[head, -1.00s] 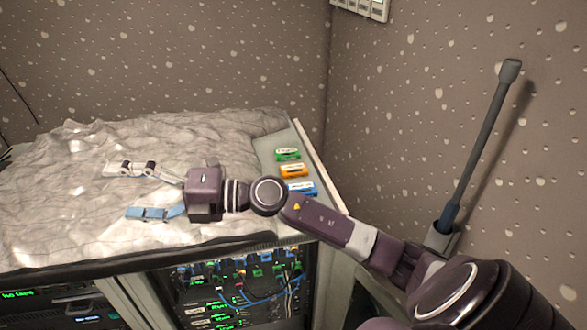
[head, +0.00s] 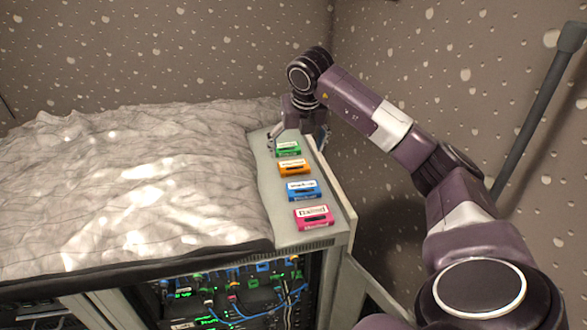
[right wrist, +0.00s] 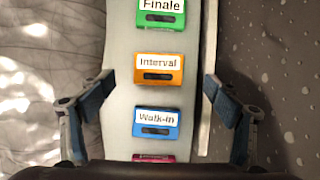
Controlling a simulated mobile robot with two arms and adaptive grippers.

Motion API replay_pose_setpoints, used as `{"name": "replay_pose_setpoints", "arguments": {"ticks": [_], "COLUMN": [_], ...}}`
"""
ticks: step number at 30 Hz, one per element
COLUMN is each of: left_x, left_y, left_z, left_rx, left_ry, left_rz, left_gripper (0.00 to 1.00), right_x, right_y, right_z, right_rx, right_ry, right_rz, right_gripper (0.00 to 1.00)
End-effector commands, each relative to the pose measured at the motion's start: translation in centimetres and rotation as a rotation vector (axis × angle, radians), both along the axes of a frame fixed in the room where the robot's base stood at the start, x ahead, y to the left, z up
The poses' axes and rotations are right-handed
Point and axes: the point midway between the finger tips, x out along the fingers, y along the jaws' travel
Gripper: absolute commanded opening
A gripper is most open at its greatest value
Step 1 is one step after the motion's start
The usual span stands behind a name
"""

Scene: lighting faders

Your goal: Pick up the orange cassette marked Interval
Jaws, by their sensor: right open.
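The orange cassette marked Interval (head: 294,169) lies on a pale ledge (head: 270,185) in a row of cassettes. It also shows in the right wrist view (right wrist: 159,69), label readable. My right gripper (head: 298,141) is open and empty, pointing down over the far part of the ledge. In the right wrist view its fingers (right wrist: 159,87) stand wide apart, left and right of the row, between the orange and blue cassettes in the picture. No finger appears to touch a cassette. My left gripper is not in view.
The green Finale cassette (head: 288,149) lies beyond the orange one. The blue Walk-in cassette (head: 302,190) and a pink cassette (head: 314,217) lie nearer. A crumpled grey cover (head: 130,190) borders the ledge on the left, a speckled wall (head: 430,70) on the right.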

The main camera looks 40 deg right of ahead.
Motion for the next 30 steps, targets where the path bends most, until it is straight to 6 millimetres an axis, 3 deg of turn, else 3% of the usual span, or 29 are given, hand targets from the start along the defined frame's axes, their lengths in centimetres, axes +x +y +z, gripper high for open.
{"name": "replay_pose_setpoints", "arguments": {"ticks": [8,15,22,30], "left_x": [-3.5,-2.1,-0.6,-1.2], "left_y": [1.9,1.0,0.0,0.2], "left_z": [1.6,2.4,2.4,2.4], "left_rx": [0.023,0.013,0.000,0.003], "left_ry": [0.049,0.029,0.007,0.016], "left_rz": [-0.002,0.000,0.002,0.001], "left_gripper": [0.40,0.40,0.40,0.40], "right_x": [0.4,1.2,1.3,1.3], "right_y": [0.0,-0.3,-0.4,-0.4], "right_z": [-3.2,-5.8,-5.9,-5.9], "right_rx": [0.002,0.002,0.002,0.002], "right_ry": [0.006,0.001,-0.001,-0.001], "right_rz": [0.002,0.003,0.003,0.003], "right_gripper": [0.83,0.83,0.83,0.54]}}
